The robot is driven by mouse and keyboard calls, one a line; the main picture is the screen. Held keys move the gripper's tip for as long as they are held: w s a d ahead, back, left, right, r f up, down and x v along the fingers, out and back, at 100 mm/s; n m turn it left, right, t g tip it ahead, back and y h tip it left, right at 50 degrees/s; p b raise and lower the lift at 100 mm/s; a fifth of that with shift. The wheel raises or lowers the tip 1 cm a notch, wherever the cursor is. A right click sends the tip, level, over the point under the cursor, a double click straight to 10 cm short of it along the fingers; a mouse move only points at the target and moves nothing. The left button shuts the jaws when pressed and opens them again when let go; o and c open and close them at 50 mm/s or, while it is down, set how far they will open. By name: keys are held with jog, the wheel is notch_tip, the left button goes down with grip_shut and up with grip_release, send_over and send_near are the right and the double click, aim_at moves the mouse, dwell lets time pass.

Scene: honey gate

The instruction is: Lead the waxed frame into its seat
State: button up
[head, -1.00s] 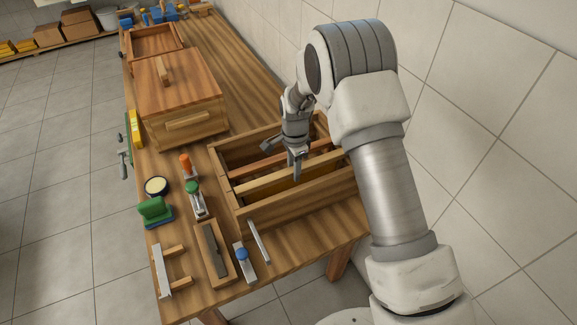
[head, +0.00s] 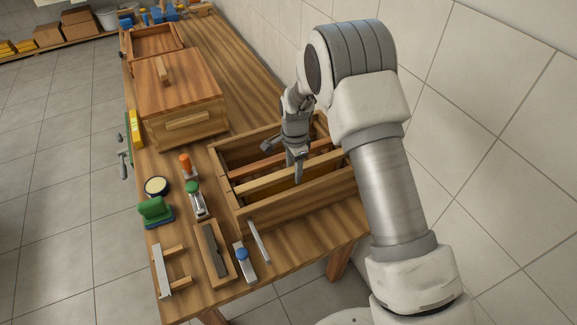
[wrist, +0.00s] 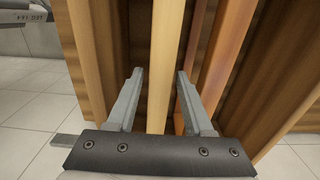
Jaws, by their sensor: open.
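An open wooden box (head: 300,199) stands on the bench and holds several hanging frames. The frame with a pale top bar (head: 262,187) lies across the near half of the box; a yellowish sheet shows below its bar, so it looks like the waxed frame. A reddish bar (head: 246,169) runs behind it. My gripper (head: 298,176) is open, pointing down into the box at the pale bar. In the wrist view the pale bar (wrist: 166,50) passes between the two apart fingers (wrist: 158,74). Whether either finger touches it, and its lower ends, I cannot see.
A lidded wooden hive box (head: 183,98) stands left of the open box. A green-handled tool (head: 195,199), a green brush (head: 155,211), a round tin (head: 156,186) and a blue-knobbed tool (head: 243,264) lie along the left and front of the bench. The tiled wall is close on the right.

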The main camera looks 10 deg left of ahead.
jog(key=shift+r, duration=0.15)
jog(key=shift+r+p, duration=1)
jog(key=shift+r, duration=0.5)
jog(key=shift+r, duration=0.1)
jog(key=o, duration=0.6)
jog(key=shift+c, duration=0.2)
jog(key=shift+o, duration=0.2)
jog(key=shift+o, duration=0.8)
